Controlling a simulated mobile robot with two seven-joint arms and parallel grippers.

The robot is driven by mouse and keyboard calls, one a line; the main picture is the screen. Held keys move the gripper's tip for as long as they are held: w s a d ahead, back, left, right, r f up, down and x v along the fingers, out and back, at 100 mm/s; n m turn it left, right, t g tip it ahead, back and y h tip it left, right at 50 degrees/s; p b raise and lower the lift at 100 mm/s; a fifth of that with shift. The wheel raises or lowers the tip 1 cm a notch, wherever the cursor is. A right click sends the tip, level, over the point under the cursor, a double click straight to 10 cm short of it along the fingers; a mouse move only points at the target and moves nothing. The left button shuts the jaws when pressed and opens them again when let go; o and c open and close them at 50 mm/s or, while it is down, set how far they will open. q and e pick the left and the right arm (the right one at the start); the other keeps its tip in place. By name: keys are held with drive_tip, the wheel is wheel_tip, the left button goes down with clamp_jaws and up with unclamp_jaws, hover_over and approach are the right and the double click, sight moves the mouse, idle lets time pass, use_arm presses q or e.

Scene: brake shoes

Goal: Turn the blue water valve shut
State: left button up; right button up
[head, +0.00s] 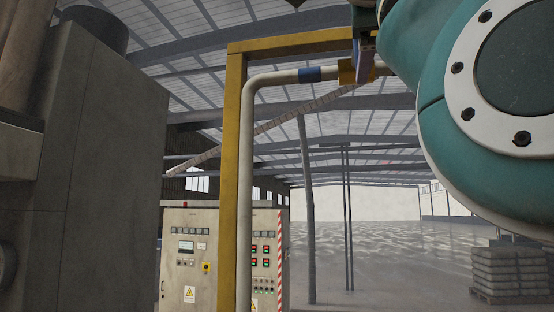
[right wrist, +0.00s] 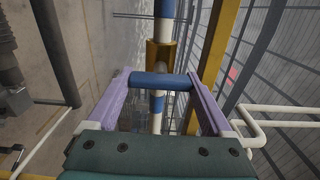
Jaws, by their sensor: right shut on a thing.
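The blue valve handle (right wrist: 160,82) is a short bar lying crosswise between the two purple fingers of my right gripper (right wrist: 161,78) in the right wrist view. The fingers press on its two ends. Behind it is the brass-coloured valve body (right wrist: 160,55) on a white pipe with blue bands. In the head view the valve body (head: 347,72) sits on the pipe's upper horizontal run, right of a blue band (head: 309,74). My right gripper (head: 364,58) is at the valve there, mostly hidden by my teal arm. My left gripper is not in view.
A yellow frame (head: 236,150) stands beside and above the white pipe (head: 247,180). A control cabinet (head: 190,255) is behind it, and a large grey block (head: 100,170) fills the left. Stacked sacks (head: 510,270) stand at the right. The floor beyond is largely open.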

drive_tip(key=shift+d, duration=0.15)
drive_tip(key=o, duration=1.1)
drive_tip(key=shift+o, duration=0.2)
drive_tip(key=b+v, duration=0.5)
drive_tip(key=v, duration=0.5)
